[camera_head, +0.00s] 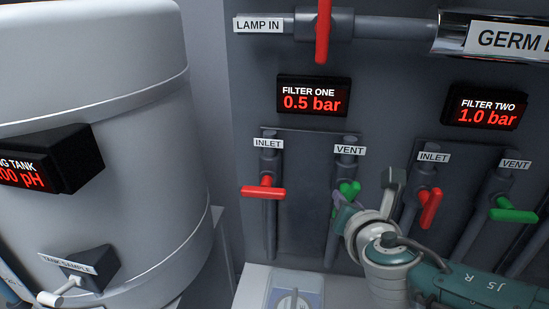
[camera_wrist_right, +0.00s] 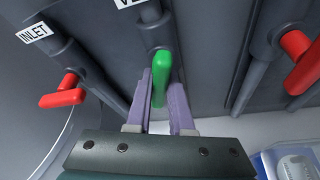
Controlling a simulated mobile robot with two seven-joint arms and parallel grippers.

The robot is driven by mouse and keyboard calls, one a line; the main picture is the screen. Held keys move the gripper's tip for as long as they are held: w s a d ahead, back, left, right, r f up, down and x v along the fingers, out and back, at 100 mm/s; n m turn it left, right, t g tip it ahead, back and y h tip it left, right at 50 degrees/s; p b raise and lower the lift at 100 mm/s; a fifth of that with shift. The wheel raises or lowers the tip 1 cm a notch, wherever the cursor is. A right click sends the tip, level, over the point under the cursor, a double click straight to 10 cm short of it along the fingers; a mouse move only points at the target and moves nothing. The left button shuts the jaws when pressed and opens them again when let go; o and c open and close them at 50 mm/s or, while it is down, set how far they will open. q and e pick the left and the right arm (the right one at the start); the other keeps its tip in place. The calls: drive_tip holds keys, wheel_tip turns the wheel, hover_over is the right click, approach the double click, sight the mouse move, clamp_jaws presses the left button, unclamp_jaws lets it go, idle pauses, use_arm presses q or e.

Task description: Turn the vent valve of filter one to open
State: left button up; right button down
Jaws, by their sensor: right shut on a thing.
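The filter one vent valve has a green handle (camera_head: 350,189) below the VENT label (camera_head: 349,150) in the head view. In the right wrist view the green handle (camera_wrist_right: 163,72) lies between the two purple fingers of my right gripper (camera_wrist_right: 163,88). The right gripper (camera_head: 342,198) is shut on this handle, and its hand hides part of the handle and pipe in the head view. The filter one display (camera_head: 312,97) reads 0.5 bar. My left gripper is not in view.
The red filter one inlet handle (camera_head: 263,192) sits crosswise on its pipe to the left. To the right are filter two's red inlet handle (camera_head: 430,208) and green vent handle (camera_head: 513,214). A large grey tank (camera_head: 110,180) stands at the left.

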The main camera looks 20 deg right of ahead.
drive_tip(key=shift+r+n+g+h+p, duration=0.1)
drive_tip(key=shift+n+g+h+p, duration=0.2)
drive_tip(key=shift+n+g+h, duration=0.45)
drive_tip(key=shift+n, duration=0.45)
drive_tip(key=c, duration=0.8)
unclamp_jaws()
drive_tip(key=p+v, duration=0.4)
drive_tip(key=v, duration=0.6)
drive_tip(key=shift+f, duration=0.2)
